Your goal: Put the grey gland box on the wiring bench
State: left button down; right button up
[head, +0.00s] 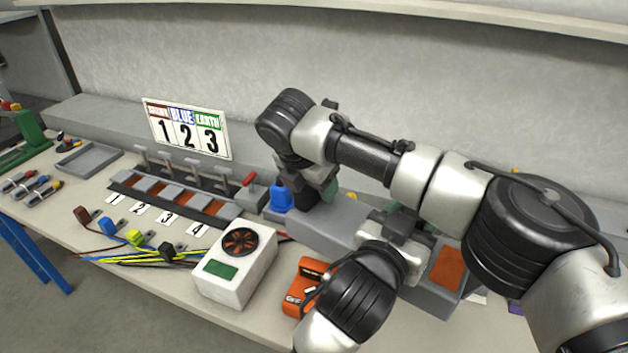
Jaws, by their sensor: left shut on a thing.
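The grey gland box (335,227) is a long grey block at the middle right, with a rust-orange panel on its right part. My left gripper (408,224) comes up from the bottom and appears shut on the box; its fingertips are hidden. My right gripper (312,192) points down at the box's left end; I cannot tell whether it is shut or touching. The wiring bench (160,278) is the pale worktop below. My arms hide much of the box, and I cannot tell whether its underside rests on the bench.
A white device with a fan (235,270) and an orange tool (303,285) lie just left of my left wrist. A lever rack (180,195), coloured cable plugs (125,238), a blue object (282,195) and a grey tray (88,160) stand left. A 1-2-3 sign (187,128) stands behind.

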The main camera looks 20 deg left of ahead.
jog(key=c, duration=0.9)
pick_arm(q)
jog(key=shift+c, duration=2)
grip_release()
pick_arm(e)
grip_shut()
pick_arm(q)
jog(key=shift+s, duration=0.1)
